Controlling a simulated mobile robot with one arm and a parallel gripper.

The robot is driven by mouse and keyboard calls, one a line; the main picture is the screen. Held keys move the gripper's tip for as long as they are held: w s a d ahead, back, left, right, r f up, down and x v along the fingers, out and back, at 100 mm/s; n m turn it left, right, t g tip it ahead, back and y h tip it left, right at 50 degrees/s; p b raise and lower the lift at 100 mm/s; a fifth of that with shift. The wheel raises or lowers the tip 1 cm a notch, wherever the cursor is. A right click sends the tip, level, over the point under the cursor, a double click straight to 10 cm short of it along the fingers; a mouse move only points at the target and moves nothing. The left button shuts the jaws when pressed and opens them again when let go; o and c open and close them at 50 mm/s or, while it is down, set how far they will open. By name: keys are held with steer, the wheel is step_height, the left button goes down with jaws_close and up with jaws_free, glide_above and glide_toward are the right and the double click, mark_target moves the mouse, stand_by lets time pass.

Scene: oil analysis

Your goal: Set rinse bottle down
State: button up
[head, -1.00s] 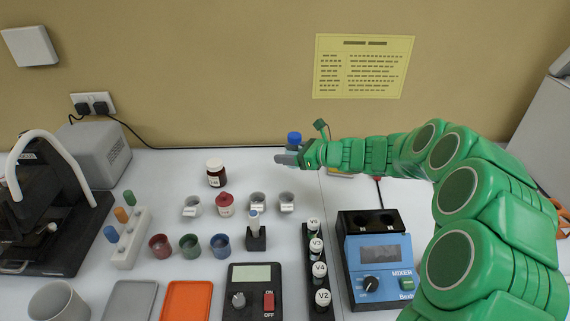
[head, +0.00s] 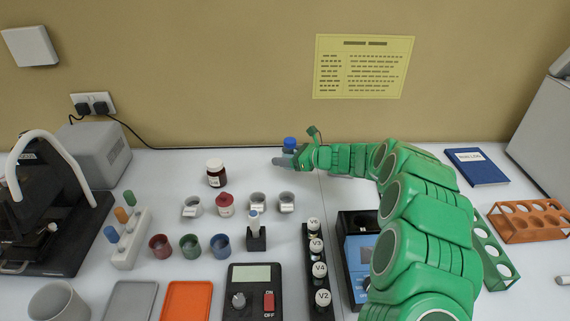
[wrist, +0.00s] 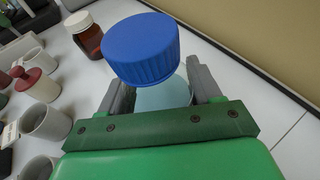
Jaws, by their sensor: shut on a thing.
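The rinse bottle has a blue ribbed cap (head: 290,143); the cap also shows large in the wrist view (wrist: 141,48). Its pale translucent body (wrist: 165,95) is between my gripper's fingers. My gripper (head: 285,161) is shut on the bottle at the back of the table, near the wall. In the wrist view its two grey fingers (wrist: 160,92) are on either side of the body. The bottle looks roughly upright. Its base is hidden, so I cannot tell whether it touches the table.
A brown jar with a white lid (head: 216,173) stands left of the bottle. Grey cups (head: 258,203) and a red-lidded pot (head: 225,204) stand in front. A blue mixer (head: 357,262) is partly behind my arm. Blue book (head: 477,167) and tube racks (head: 530,221) lie right. The back table strip is mostly clear.

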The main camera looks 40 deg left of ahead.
steer(key=shift+w+a+f, duration=0.15)
steer(key=shift+a+f, duration=0.1)
steer(key=shift+f, duration=1.55)
steer(key=shift+f, duration=0.1)
steer(key=o, duration=1.2)
steer(key=shift+c, duration=0.2)
steer(key=v, duration=1.2)
steer(key=shift+r, duration=0.25)
